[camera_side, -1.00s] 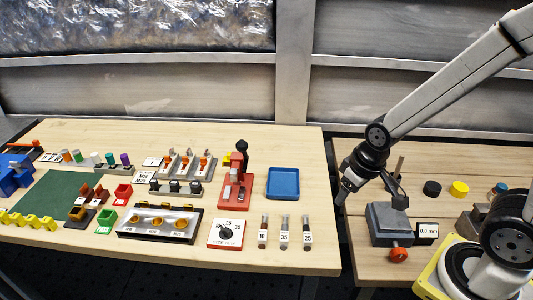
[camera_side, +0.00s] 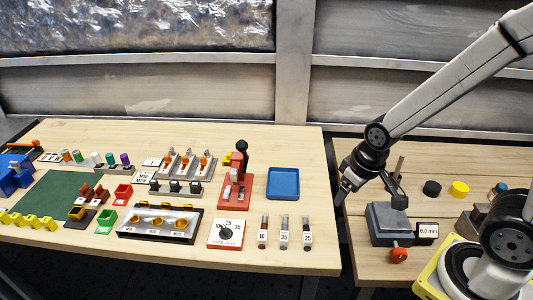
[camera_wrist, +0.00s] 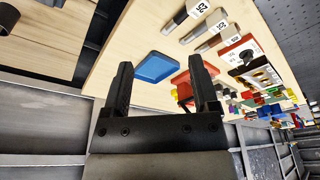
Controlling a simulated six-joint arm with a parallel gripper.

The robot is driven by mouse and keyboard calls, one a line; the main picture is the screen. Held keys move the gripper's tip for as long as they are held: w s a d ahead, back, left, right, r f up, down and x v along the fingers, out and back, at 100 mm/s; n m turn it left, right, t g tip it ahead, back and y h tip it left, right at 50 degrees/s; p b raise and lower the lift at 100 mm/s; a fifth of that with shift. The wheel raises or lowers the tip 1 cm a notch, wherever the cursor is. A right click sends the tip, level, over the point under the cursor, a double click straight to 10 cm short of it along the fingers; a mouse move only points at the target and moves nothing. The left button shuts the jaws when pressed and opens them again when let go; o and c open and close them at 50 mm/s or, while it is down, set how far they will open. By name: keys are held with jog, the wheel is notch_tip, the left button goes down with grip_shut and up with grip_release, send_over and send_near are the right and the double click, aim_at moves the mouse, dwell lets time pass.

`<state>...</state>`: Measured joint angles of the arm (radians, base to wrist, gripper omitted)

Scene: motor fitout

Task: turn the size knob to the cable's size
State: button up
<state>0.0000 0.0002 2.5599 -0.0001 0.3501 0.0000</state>
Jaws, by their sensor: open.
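The size knob (camera_side: 226,233) is a dark round knob on a white, red-edged plate (camera_side: 213,242) near the front of the left table. The plate carries printed numbers; 25 and 35 can be read. Three cable pieces with labels stand or lie right of it: 10 (camera_side: 262,237), 35 (camera_side: 284,239) and 25 (camera_side: 307,240). My gripper (camera_side: 342,196) hangs over the gap between the tables, right of the cables and apart from the knob. In the wrist view my gripper (camera_wrist: 163,78) is open, with nothing between its fingers.
A blue tray (camera_side: 283,198) and a red press with a black knob (camera_side: 236,185) stand behind the cables. A grey vise (camera_side: 388,222) with a 0.0 mm display (camera_side: 426,232) stands on the right table.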

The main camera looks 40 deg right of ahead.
jog(key=w+a+n+g, duration=0.1)
jog(key=w+a+n, duration=0.35)
jog(key=w, duration=0.25)
jog(key=n+g+h, duration=0.2)
jog(key=n+h, duration=0.3)
jog(key=n, duration=0.9)
send_near(225, 228)
jog(key=f, duration=0.1)
jog(key=shift+s+d+m, duration=0.1)
jog(key=shift+d+m, duration=0.15)
jog(key=shift+d, duration=0.15)
jog(key=shift+f, duration=0.15)
jog(key=shift+y, duration=0.3)
jog(key=shift+x, duration=3.8)
jog(key=shift+d, duration=0.15)
grip_shut()
